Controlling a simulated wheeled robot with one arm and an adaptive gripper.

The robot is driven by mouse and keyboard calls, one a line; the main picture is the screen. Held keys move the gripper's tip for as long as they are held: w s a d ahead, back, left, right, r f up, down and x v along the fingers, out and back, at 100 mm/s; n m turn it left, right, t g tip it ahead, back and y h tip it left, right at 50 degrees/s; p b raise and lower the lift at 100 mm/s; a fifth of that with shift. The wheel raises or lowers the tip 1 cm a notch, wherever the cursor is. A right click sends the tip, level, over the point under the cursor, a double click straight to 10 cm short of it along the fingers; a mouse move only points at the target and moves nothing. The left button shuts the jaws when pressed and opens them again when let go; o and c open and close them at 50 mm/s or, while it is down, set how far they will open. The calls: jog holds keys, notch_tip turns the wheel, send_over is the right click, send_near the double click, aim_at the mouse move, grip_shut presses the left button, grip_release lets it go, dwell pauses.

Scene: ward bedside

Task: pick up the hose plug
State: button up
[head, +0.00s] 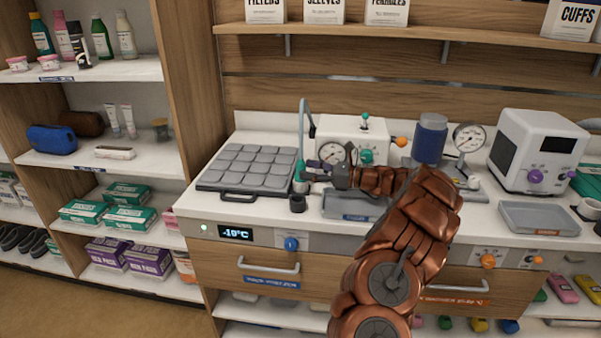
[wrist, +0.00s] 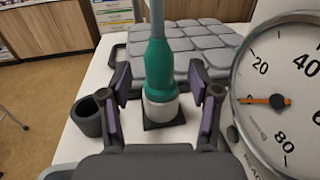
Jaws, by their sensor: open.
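The hose plug (wrist: 160,72) is teal-green, with a grey-blue hose rising from its top. It stands upright on a pale collar (wrist: 161,107) over a dark square base. In the head view my gripper (head: 317,172) reaches in from the right.
A dark empty cup (wrist: 88,116) stands just left of my gripper. A large gauge (wrist: 280,95) is close on the right. A grey padded mat (head: 247,168) lies behind and left. A grey tray (head: 354,205) sits under my arm.

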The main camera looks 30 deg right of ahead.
aim_at(301, 159)
jog(key=shift+x, duration=1.5)
grip_shut()
jog(key=shift+r, duration=0.6)
notch_tip(301, 159, up, 2)
jog(key=shift+r+b, duration=0.2)
jog(key=shift+b, duration=0.1)
jog(key=s+d+r+b, duration=0.1)
jog(key=s+d+b, duration=0.1)
jog(key=s, duration=1.4)
jog(key=shift+r, duration=0.25)
